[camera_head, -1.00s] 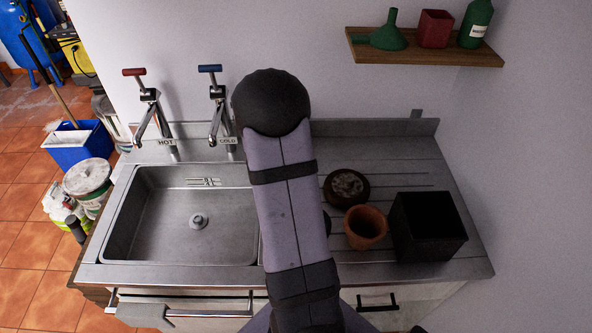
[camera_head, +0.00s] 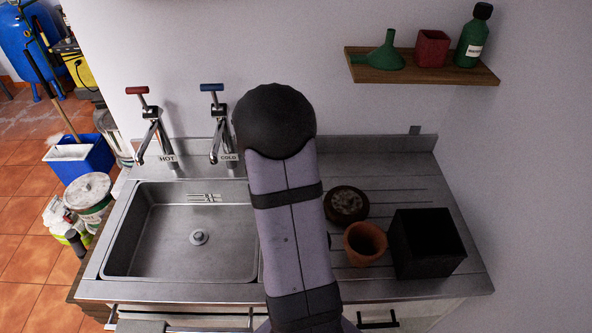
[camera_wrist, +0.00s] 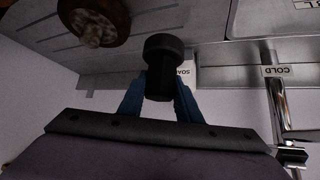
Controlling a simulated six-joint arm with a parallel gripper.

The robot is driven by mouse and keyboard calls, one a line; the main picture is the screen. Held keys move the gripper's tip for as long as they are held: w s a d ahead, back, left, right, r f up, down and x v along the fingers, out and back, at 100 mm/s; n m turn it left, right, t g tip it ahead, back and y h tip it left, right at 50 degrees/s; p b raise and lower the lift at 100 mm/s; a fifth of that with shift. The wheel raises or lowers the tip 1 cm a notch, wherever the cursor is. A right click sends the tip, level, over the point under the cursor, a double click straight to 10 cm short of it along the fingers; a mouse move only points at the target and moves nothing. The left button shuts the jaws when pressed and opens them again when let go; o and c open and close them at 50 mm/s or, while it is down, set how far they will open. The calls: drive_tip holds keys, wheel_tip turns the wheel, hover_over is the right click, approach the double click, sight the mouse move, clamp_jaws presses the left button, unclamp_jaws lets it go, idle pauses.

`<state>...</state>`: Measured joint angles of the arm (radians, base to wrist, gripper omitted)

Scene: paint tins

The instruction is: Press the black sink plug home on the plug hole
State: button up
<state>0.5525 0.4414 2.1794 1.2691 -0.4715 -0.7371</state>
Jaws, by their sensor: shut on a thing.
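The black sink plug (camera_wrist: 166,50) is in the wrist view, a dark round-headed piece between my gripper's blue fingers. My gripper (camera_wrist: 160,92) is shut on it and holds it above the grey worktop. In the head view my arm hides the gripper and the plug. The plug hole (camera_head: 199,237) shows in the head view as a round metal fitting in the floor of the steel sink (camera_head: 165,264). The plug hole is not visible in the wrist view, where only an edge of the sink shows at the top right. The plug is apart from the hole.
The hot tap (camera_head: 150,130) and cold tap (camera_head: 219,130) stand behind the sink. A dark round object (camera_head: 346,205), a terracotta pot (camera_head: 365,244) and a black box (camera_head: 428,244) stand on the drainer. A wooden shelf (camera_head: 420,75) is above. The sink basin is clear.

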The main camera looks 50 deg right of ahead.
drive_tip(key=shift+s+a+f+n+t, duration=0.3)
drive_tip(key=shift+a+n, duration=0.1)
drive_tip(key=shift+a, duration=0.1)
drive_tip(key=w+a+r+n+t+y+b, duration=0.15)
drive_tip(key=w+a+n, duration=0.25)
drive_tip(key=a, duration=0.7)
drive_tip(key=w+a+r+n+t+y+b, duration=0.1)
drive_tip(key=w+a+n+t+y, duration=0.2)
drive_tip(key=a, duration=0.8)
drive_tip(key=w+a+r+n+y+b, duration=0.2)
drive_tip(key=w+a+n+y, duration=0.3)
drive_tip(key=a, duration=0.6)
drive_tip(key=w+f+n+y+b, duration=0.2)
drive_tip(key=w+f+n+b, duration=0.2)
drive_tip(key=w+f+b, duration=0.5)
drive_tip(key=w+d+f+n+g+y+b, duration=0.1)
drive_tip(key=d+f+n+g+y+b, duration=0.1)
drive_tip(key=d+f+n+b, duration=0.3)
wheel_tip(320, 180, down, 4)
drive_tip(key=shift+w+d+r+n+y+b, duration=0.25)
drive_tip(key=shift+d+n+y, duration=0.35)
drive_tip(key=shift+d, duration=0.5)
drive_tip(key=shift+f+b, duration=0.15)
drive_tip(key=shift+b, duration=0.6)
